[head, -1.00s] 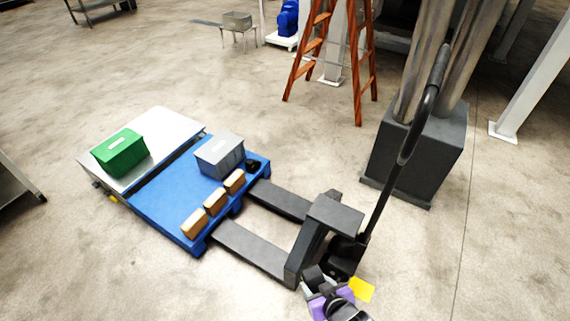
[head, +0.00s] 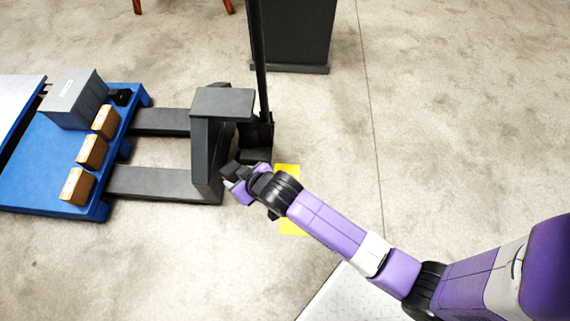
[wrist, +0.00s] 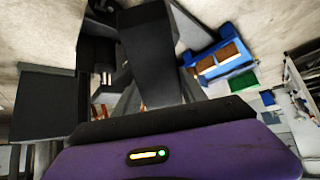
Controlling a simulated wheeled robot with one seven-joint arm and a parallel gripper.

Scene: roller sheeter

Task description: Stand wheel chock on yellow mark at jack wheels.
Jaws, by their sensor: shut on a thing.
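The yellow mark (head: 293,228) lies on the floor just right of the pallet jack (head: 208,150), partly covered by my arm. The jack's wheels are mostly hidden behind its dark body and my gripper. My gripper (head: 232,172) is low beside the jack's rear end, left of the yellow mark in the head view. It is shut on a small dark thing that looks like the wheel chock (head: 230,169); its shape is largely hidden. In the wrist view a dark block (wrist: 150,55) stands ahead of my purple gripper body; I cannot tell whether it is the chock or the jack.
The jack's forks reach under a blue pallet (head: 40,170) with several brown blocks (head: 92,152), a grey bin (head: 73,98) and a small black thing (head: 120,97). The jack's handle (head: 258,60) stands upright. A dark pillar base (head: 292,35) stands behind. Floor on the right is clear.

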